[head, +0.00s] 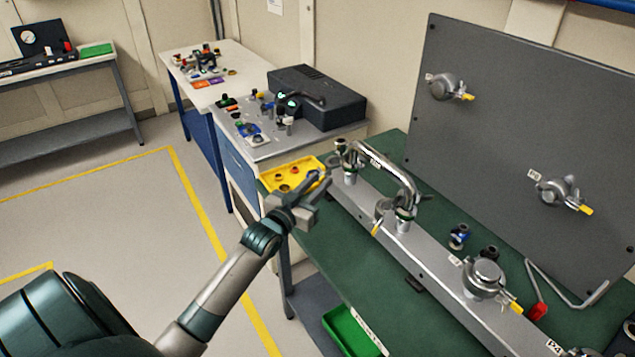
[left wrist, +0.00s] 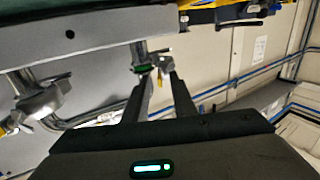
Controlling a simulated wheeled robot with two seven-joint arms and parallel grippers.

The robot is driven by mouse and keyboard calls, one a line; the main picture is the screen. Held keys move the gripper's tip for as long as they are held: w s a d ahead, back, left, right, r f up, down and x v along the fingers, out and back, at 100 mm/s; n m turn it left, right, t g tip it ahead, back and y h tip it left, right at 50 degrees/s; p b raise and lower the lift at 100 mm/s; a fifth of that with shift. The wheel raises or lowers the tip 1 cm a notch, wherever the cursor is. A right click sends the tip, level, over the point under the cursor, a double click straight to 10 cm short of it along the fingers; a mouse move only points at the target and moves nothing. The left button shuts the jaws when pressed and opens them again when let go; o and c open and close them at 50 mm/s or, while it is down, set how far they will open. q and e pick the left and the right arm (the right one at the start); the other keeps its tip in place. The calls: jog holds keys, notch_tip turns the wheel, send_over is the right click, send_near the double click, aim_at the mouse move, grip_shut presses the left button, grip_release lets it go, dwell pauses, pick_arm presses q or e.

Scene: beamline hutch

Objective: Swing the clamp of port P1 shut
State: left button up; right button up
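A bent metal pipe (head: 385,165) bridges two ports on the grey rail (head: 440,260). I take the far-left port (head: 350,173) as P1; its label is not readable. Its grey clamp (left wrist: 165,62) seems to hang beside the joint, near a green ring (left wrist: 145,68); how far it stands open is unclear. My left gripper (head: 319,183) is just left of this port. In the left wrist view its two fingers (left wrist: 160,85) are apart, pointing towards the clamp, with no grip on it visible. My right gripper is not in view.
Another clamp (head: 382,208) with a yellow handle is at the pipe's near end. A capped port (head: 485,278) sits further along the rail. A yellow tray (head: 270,183) lies beside my gripper. A dark upright panel (head: 510,120) stands behind the green bench (head: 320,240).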

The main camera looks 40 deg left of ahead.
pick_arm(q)
grip_shut()
dwell(1.4)
